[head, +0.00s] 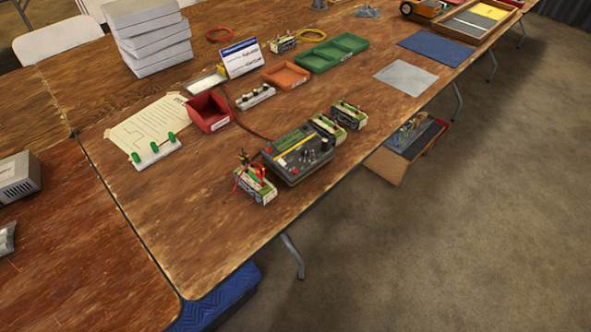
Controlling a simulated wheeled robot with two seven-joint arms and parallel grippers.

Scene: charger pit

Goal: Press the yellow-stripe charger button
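A dark grey charger (318,163) sits on the wooden table near its front edge. A yellow stripe (296,149) runs across its top face, with a green area behind it. A small red spot (281,162) shows near the left end of the stripe, and dark knobs (310,154) show on the right part. Which of these is the yellow-stripe button is too small to tell. Neither of my grippers is in view.
A battery pack with red and black clips (255,187) stands left of the charger; two more packs (328,128) (348,115) stand at its right. Behind are a red bin (208,112), a green tray (332,53) and stacked boxes (152,38). The table's front left is clear.

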